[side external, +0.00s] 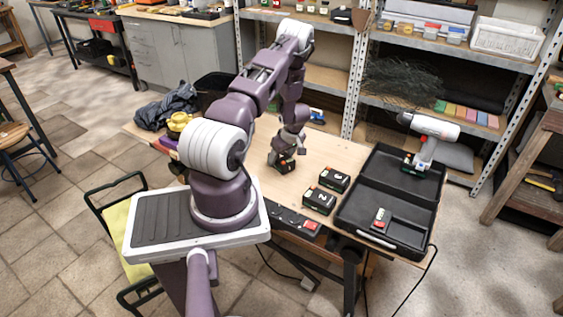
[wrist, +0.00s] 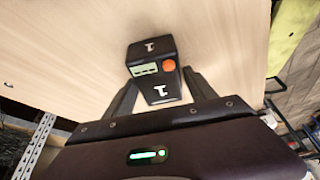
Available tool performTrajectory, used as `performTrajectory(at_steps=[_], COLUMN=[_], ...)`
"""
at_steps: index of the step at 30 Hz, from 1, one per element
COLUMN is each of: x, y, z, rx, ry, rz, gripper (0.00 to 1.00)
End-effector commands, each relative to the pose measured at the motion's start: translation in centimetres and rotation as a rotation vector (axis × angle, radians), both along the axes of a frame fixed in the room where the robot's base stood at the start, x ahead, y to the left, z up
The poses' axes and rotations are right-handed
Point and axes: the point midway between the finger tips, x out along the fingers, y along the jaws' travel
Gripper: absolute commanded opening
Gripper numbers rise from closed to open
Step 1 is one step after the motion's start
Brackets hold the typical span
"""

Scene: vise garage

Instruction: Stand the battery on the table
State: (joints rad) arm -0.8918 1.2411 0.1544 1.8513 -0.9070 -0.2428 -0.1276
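Battery 1 (wrist: 157,68) is a black block with a white "1" on two faces, an orange-red button and a green-white strip. My gripper (wrist: 161,75) has a finger against each side of it and appears shut on it. In the side external view, my gripper (side external: 289,150) points down over the wooden table (side external: 245,146), with the battery (side external: 281,165) low at its fingers. I cannot tell whether the battery's underside touches the table.
Batteries 2 (side external: 320,201) and 3 (side external: 334,179) stand to the right of my gripper. Beyond them lies an open black case (side external: 362,214) with a white drill (side external: 430,128) over its lid. Bare tabletop lies left of the gripper. Shelves (side external: 345,90) stand behind.

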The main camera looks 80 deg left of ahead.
Motion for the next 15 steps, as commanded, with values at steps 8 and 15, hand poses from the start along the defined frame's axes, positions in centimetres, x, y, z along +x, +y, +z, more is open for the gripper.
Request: performTrajectory(at_steps=[8, 15], x=[0.02, 0.04], y=[-0.03, 0.03], z=[0.03, 0.08], rx=[0.0, 0.001], ry=[0.0, 0.0], rz=[-0.001, 0.0], gripper=[0.07, 0.0])
